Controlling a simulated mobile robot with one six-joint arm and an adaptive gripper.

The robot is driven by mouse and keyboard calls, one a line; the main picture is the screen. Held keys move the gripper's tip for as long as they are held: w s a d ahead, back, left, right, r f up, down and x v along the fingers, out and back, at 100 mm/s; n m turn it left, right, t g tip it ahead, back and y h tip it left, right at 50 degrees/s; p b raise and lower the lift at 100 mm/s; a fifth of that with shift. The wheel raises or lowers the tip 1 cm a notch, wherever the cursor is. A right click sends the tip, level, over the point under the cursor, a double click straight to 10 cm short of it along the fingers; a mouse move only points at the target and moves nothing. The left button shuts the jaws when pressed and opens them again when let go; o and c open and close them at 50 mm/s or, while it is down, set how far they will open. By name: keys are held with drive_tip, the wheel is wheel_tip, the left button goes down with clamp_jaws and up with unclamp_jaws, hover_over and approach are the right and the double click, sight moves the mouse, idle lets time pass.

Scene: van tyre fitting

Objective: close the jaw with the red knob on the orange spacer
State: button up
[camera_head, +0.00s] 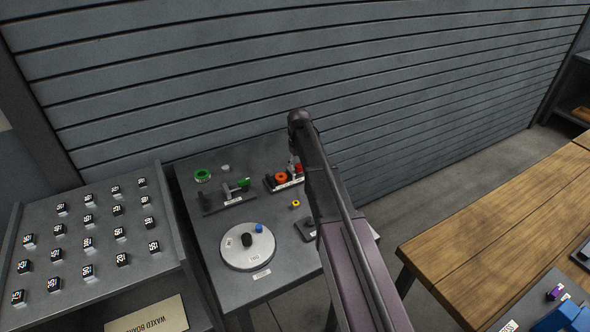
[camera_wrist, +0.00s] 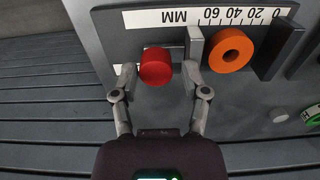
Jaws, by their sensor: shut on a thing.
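The red knob (camera_wrist: 155,66) sits between my gripper's fingers (camera_wrist: 158,75) in the wrist view, and the fingers are closed on it. The knob is on a grey upright sliding jaw (camera_wrist: 194,50). The orange spacer (camera_wrist: 231,50), a ring with a hole, lies just right of that jaw. A dark fixed jaw (camera_wrist: 282,48) stands to the right of the spacer. A narrow gap seems to show between sliding jaw and spacer. In the head view the orange spacer (camera_head: 281,178) and red knob (camera_head: 299,168) show beside my arm, which partly hides the gauge.
A millimetre scale (camera_wrist: 205,16) runs along the gauge. Near it on the grey table (camera_head: 215,225) are a green ring (camera_head: 202,175), a fixture with a green part (camera_head: 243,183), a round plate (camera_head: 265,250) and a small yellow piece (camera_head: 295,204). A slatted wall (camera_head: 250,70) stands close behind.

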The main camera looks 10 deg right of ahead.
sight(297, 166)
drive_tip(key=shift+s+d, duration=0.15)
drive_tip(key=shift+d, duration=0.05)
drive_tip(key=shift+c, duration=0.3)
drive_tip(key=shift+o, duration=0.3)
drive_tip(key=shift+f, duration=0.1)
drive_tip(key=shift+o, duration=0.2)
drive_tip(key=shift+s+a+f, duration=0.1)
drive_tip(key=shift+a, duration=0.2)
drive_tip(key=o, duration=0.8)
drive_tip(key=shift+c, duration=0.2)
drive_tip(key=shift+w+a+r, duration=0.1)
drive_tip(key=shift+w+r, duration=0.1)
drive_tip(key=shift+r+p, duration=3.35)
drive_tip(key=shift+p, duration=0.2)
drive_tip(key=s+m, duration=0.3)
drive_tip(key=s, duration=2.6)
drive_tip(key=shift+d+m, duration=0.3)
